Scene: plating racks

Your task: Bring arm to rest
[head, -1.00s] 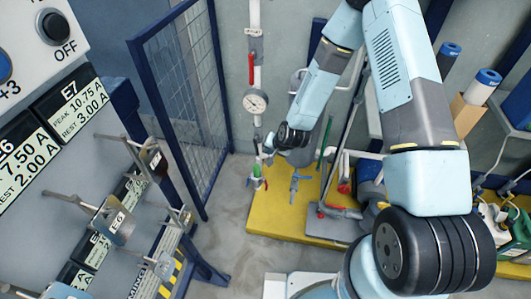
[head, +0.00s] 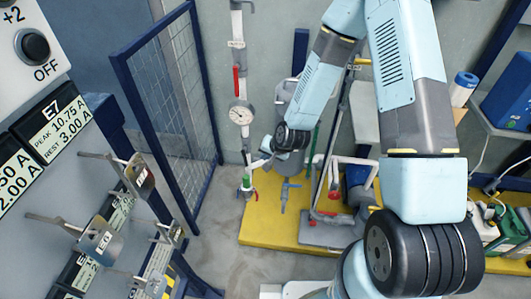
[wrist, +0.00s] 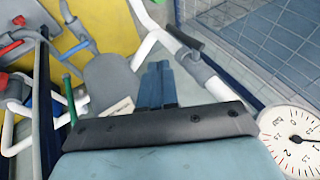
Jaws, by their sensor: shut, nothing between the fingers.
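My arm is folded in the head view, with its upper links on the right and its forearm hanging down to a dark wrist joint (head: 291,138). My gripper is small and hard to make out there, just left of that joint, near the pipe with the gauge. In the wrist view my gripper (wrist: 157,72) shows as two dark blue fingers side by side, shut with nothing between them. Behind them are a grey body and white pipes; I cannot tell how far away these are.
A pressure gauge (head: 240,114) on a pipe with a red lever (head: 236,82) stands close left of my wrist. A blue mesh gate (head: 172,100) and a panel with plating racks (head: 98,240) are at left. A yellow platform (head: 262,222) carries pipes and valves. Grey floor lies between.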

